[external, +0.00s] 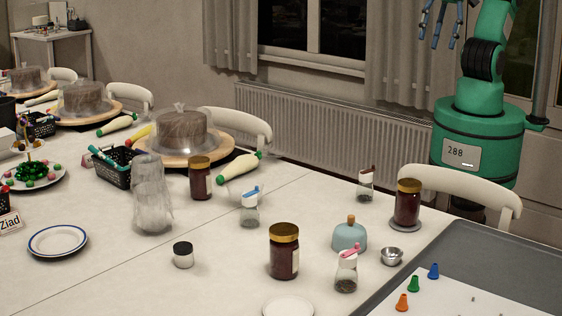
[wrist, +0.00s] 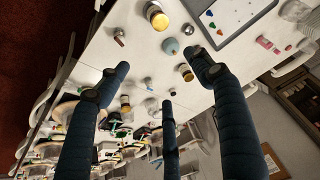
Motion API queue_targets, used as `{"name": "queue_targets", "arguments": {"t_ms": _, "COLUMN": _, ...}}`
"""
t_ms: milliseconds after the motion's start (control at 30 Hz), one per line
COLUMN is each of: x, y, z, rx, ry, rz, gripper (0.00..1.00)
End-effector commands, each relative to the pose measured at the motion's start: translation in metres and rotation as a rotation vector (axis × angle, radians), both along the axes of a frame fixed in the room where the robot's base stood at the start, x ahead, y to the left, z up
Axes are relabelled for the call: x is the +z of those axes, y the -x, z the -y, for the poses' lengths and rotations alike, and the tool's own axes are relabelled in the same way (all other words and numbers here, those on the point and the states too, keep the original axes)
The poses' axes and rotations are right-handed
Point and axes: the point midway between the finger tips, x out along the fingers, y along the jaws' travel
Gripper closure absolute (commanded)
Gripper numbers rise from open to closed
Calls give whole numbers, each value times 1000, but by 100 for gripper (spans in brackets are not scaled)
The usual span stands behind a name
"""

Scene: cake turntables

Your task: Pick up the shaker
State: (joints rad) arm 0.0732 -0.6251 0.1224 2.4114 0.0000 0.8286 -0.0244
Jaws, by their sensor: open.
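Several small glass jars that could be the shaker stand on the white table in the external view. One has a pink spouted lid (external: 346,272), one a blue lid (external: 250,208) and one a brown lid (external: 365,184). I cannot tell which one is meant. My gripper (external: 440,30) is high at the top right, partly cut off by the frame, well apart from all of them. In the wrist view my gripper (wrist: 158,85) has its three blue fingers spread, with nothing between them. The table items there are small and far off.
Gold-lidded dark jars (external: 284,252) stand close to the small jars, as do a pale blue dome (external: 349,236) and a metal cup (external: 392,257). A grey tray (external: 480,240) lies at right. Covered cakes (external: 180,132) stand at the back left.

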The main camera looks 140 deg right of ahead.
Motion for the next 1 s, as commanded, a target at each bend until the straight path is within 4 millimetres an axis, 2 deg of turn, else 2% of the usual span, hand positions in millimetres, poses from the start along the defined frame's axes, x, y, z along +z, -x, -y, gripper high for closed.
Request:
{"name": "queue_targets", "arguments": {"t_ms": 100, "x": -29, "y": -24, "z": 17, "rx": -29, "ry": -1, "rz": -55, "gripper": 34}}
{"name": "queue_targets", "arguments": {"t_ms": 300, "x": -83, "y": -59, "z": 49, "rx": -74, "ry": -5, "rz": -133, "gripper": 34}}
{"name": "queue_targets", "arguments": {"t_ms": 533, "x": -157, "y": -85, "z": 88, "rx": -123, "ry": -19, "rz": -222, "gripper": 34}}
{"name": "queue_targets", "arguments": {"t_ms": 800, "x": -257, "y": -92, "z": 132, "rx": -178, "ry": -47, "rz": -325, "gripper": 34}}
{"name": "queue_targets", "arguments": {"t_ms": 1000, "x": -316, "y": -86, "z": 153, "rx": -207, "ry": -65, "rz": -377, "gripper": 34}}
